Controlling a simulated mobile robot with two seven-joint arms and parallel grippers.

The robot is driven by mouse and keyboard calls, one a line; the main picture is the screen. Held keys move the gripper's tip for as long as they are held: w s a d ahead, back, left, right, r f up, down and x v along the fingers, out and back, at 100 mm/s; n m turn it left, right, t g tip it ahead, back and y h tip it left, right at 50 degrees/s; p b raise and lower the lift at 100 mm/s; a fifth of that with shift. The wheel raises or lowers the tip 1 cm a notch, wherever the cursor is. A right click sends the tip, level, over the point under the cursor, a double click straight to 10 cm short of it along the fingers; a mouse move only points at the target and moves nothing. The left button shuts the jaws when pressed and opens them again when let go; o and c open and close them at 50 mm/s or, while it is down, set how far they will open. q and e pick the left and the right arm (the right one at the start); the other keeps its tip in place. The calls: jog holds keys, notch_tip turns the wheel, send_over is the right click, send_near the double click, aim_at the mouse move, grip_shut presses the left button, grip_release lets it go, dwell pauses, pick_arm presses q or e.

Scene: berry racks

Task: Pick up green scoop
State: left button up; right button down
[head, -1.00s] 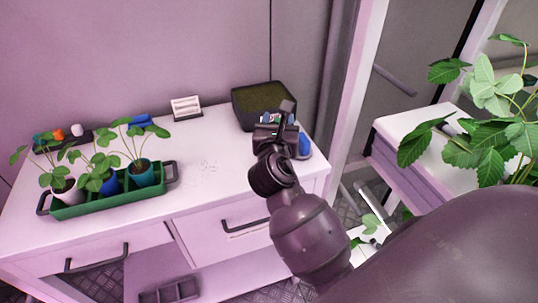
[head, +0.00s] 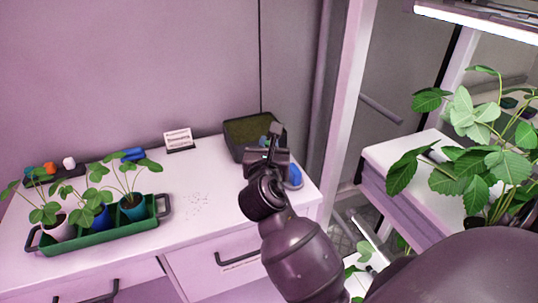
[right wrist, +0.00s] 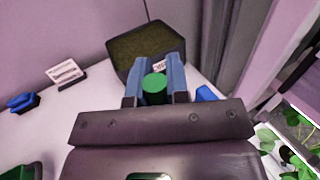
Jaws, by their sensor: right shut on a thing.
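My right gripper (right wrist: 154,84) is shut on a green round piece (right wrist: 154,88), which looks like the handle end of the green scoop. The piece sits between the two blue fingers in the right wrist view. The rest of the scoop is hidden behind the fingers and the gripper body. In the head view the right gripper (head: 268,150) is at the near right side of the soil-filled dark bin (head: 232,146). I cannot tell whether the scoop touches the bin or the table. My left gripper is not in view.
A green tray (head: 100,238) with potted seedlings stands at the left of the white table (head: 200,222). A blue object (head: 294,175) lies right of the gripper. A leafy plant (head: 480,150) stands at the right. The table's middle is clear.

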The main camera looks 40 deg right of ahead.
pick_arm(q)
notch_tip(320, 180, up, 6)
jog(key=p, duration=0.4)
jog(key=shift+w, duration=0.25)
pick_arm(e)
notch_tip(320, 180, up, 18)
jog(key=shift+f, duration=0.25)
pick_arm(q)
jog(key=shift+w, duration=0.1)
